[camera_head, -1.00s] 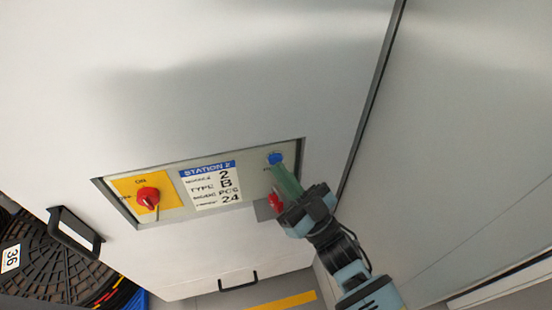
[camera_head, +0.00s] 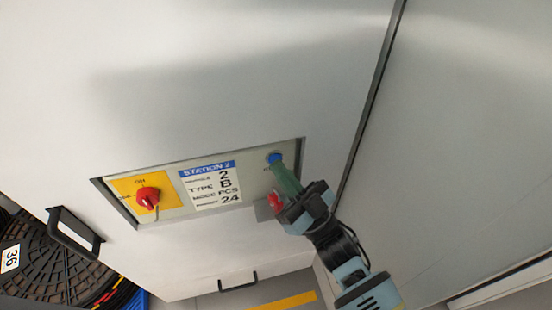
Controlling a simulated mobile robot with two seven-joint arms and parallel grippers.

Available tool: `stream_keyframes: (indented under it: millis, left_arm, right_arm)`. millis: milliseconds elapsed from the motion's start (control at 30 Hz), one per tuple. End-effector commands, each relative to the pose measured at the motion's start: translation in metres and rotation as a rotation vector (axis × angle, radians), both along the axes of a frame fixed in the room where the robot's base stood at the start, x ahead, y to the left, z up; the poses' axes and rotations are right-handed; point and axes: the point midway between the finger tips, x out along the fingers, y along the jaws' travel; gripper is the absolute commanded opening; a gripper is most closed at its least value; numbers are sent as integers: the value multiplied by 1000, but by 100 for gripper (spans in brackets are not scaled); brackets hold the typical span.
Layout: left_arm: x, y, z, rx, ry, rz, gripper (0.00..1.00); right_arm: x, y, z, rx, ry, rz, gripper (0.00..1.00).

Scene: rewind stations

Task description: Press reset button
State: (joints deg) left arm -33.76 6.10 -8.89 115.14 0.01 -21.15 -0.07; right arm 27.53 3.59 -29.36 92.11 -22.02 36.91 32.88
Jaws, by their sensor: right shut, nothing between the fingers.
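The reset button is most likely the blue round button (camera_head: 275,158) at the upper right of the recessed panel (camera_head: 240,198); the lettering under it is too small to read. My right gripper (camera_head: 277,168) is shut and empty, with its green fingers pointing up at the blue button. The fingertips are right by the button's lower edge; I cannot tell whether they touch it. A red part (camera_head: 275,201) beside the fingers is partly hidden by my gripper. My left gripper is not in view.
A red rotary switch (camera_head: 148,196) on a yellow plate and a "STATION 2" label (camera_head: 211,185) share the panel. A black handle (camera_head: 73,236) sticks out at the left. A black reel (camera_head: 55,270) marked 36 stands below it.

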Motion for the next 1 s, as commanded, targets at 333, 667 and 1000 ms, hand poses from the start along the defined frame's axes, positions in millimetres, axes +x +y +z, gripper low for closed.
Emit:
stream_keyframes:
  millis: [333, 667, 1000]
  left_arm:
    - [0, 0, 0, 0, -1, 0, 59]
    - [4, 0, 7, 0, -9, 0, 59]
    - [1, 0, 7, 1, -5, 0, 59]
  right_arm:
    - [0, 0, 0, 0, 1, -1, 0]
    - [-12, -4, 1, -1, -1, -1, 0]
    - [-15, -5, 0, 0, 0, -1, 0]
